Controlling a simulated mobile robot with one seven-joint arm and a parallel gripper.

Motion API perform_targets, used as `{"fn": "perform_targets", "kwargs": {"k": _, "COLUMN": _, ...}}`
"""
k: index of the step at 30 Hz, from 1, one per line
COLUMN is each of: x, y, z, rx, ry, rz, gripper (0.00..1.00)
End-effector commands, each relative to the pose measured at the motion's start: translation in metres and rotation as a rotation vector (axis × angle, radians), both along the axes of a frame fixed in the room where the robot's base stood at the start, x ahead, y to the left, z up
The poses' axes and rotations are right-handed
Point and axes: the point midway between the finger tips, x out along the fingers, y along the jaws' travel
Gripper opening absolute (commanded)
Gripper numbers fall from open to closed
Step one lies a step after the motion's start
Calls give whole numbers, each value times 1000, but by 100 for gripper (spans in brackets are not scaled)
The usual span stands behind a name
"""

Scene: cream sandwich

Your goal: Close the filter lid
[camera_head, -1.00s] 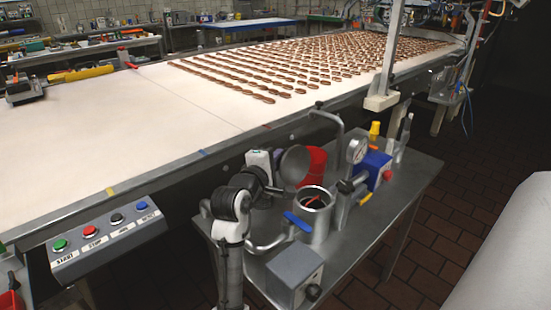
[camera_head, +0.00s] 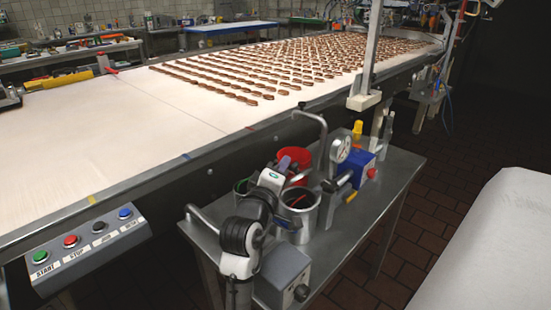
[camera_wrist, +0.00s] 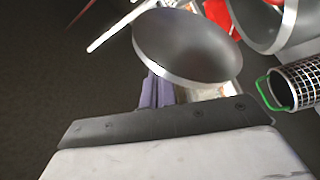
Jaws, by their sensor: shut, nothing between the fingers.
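The filter housing (camera_head: 301,212) is an open-topped metal cylinder on the steel side table, with something red inside. In the wrist view, the round grey lid (camera_wrist: 187,45) stands raised beside a metal cylinder rim (camera_wrist: 288,35), so the filter is open. My gripper (camera_head: 284,164) is beside the housing's upper left. Its purple fingers (camera_wrist: 156,91) are shut and empty. In the wrist view the lid covers their tips, so I cannot tell whether they touch it. In the head view my arm and gripper largely hide the lid and the housing's left side.
A mesh basket with a green handle (camera_wrist: 299,85) is close on the right in the wrist view. A red bucket (camera_head: 298,155), a pressure gauge (camera_head: 340,146) and a bent pipe (camera_head: 322,135) stand behind the housing. A grey box (camera_head: 285,272) is in front. The conveyor (camera_head: 120,155) runs behind.

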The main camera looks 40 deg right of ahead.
Motion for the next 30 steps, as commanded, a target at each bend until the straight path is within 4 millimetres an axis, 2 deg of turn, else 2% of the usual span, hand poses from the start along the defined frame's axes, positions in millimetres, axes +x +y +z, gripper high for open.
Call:
{"fn": "perform_targets", "kwargs": {"k": 12, "x": -20, "y": -1, "z": -9, "rx": 1, "ry": 2, "rz": 0, "gripper": 0}}
{"fn": "perform_targets", "kwargs": {"k": 30, "x": -24, "y": -2, "z": -12, "rx": 0, "ry": 1, "rz": 1, "gripper": 0}}
